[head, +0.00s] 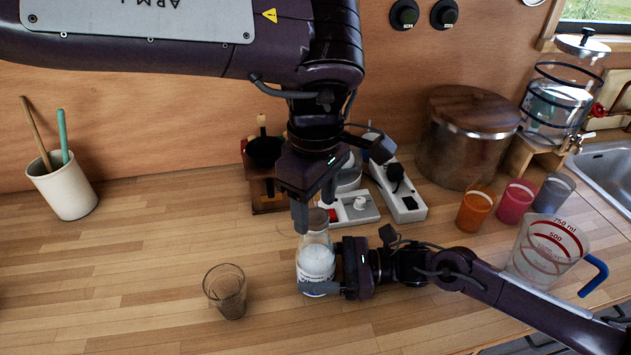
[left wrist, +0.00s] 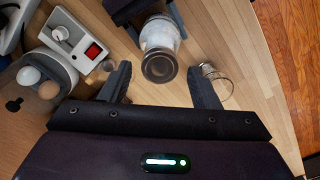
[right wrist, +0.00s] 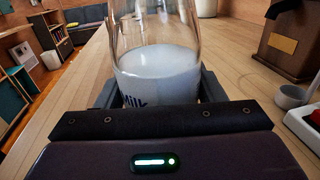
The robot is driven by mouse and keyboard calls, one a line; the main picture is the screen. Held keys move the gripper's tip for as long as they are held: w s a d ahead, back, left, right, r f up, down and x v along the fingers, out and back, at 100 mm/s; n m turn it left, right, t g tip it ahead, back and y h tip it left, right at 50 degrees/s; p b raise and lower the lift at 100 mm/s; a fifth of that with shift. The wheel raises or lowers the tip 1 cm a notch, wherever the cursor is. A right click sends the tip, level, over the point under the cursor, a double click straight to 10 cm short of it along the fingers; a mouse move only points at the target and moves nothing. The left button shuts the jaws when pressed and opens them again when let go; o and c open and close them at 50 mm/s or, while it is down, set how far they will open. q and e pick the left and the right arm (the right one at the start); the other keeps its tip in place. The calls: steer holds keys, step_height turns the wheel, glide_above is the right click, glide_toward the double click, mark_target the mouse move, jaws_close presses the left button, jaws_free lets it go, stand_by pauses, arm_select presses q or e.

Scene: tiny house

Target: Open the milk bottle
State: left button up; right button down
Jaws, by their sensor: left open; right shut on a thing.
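The milk bottle (head: 316,258) stands upright on the wooden counter, a clear glass bottle part full of white milk. Its dark round cap (left wrist: 160,67) shows from above in the left wrist view. My right gripper (head: 318,288) is shut on the lower body of the bottle, and the milk label shows between its fingers in the right wrist view (right wrist: 157,92). My left gripper (head: 316,215) points down above the bottle's top, its fingers open. In the left wrist view the cap lies ahead of and between the open fingers (left wrist: 160,85); I cannot tell whether they touch it.
A small empty glass (head: 226,291) stands left of the bottle. A white appliance (head: 352,208) and a power strip (head: 400,192) lie behind it. A measuring jug (head: 545,250) and coloured cups (head: 475,208) stand at the right. The counter's left is mostly clear.

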arm_select(q)
steer(key=shift+f, duration=0.45)
steer(key=shift+c, duration=0.4)
